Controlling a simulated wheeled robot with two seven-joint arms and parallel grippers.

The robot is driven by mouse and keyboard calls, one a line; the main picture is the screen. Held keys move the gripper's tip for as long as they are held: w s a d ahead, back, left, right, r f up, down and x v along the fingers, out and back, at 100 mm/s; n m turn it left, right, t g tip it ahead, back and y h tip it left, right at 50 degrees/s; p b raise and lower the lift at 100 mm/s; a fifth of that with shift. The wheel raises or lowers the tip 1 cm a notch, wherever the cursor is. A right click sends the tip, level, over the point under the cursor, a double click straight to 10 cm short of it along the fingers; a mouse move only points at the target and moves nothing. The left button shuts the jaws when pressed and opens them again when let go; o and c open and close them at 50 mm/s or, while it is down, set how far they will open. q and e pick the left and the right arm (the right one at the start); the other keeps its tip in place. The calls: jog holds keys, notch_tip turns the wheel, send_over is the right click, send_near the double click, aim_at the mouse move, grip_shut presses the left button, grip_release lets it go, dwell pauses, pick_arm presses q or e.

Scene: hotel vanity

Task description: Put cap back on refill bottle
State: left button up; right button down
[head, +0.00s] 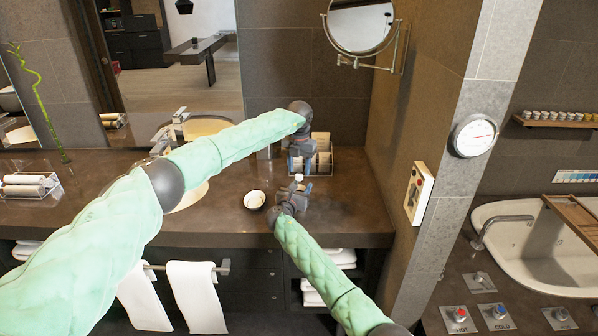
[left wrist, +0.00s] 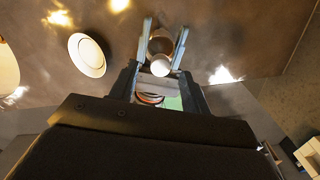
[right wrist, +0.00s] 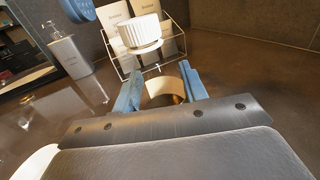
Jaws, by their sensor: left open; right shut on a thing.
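The white ribbed cap (right wrist: 140,32) shows above and beyond the amber refill bottle (right wrist: 163,92) in the right wrist view, with background between them. My right gripper (right wrist: 163,94) is shut on the bottle, one blue finger on each side. In the head view my right gripper (head: 296,192) is low over the counter, and the cap (head: 298,177) is just above it. My left gripper (head: 298,162) is open above the cap. In the left wrist view the cap (left wrist: 161,65) lies between its spread fingers; I cannot tell whether they touch it.
A small white bowl (head: 254,200) stands left of the grippers. A wire rack (head: 322,158) stands behind them, and a pump dispenser (right wrist: 68,50) shows at the left in the right wrist view. The counter (head: 235,218) is clear around the bowl.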

pick_arm(q)
notch_tip(320, 180, up, 10)
dwell(0.4)
pick_arm(e)
jog(key=c, duration=0.7)
grip_release()
jog(key=b+v, duration=0.2)
jog(key=v, duration=0.5)
jog(key=shift+f, duration=0.15)
pick_arm(q)
notch_tip(320, 180, down, 2)
jog(key=shift+f, duration=0.25)
pick_arm(e)
jog(key=shift+s+a, duration=0.15)
jog(key=shift+s, duration=0.15)
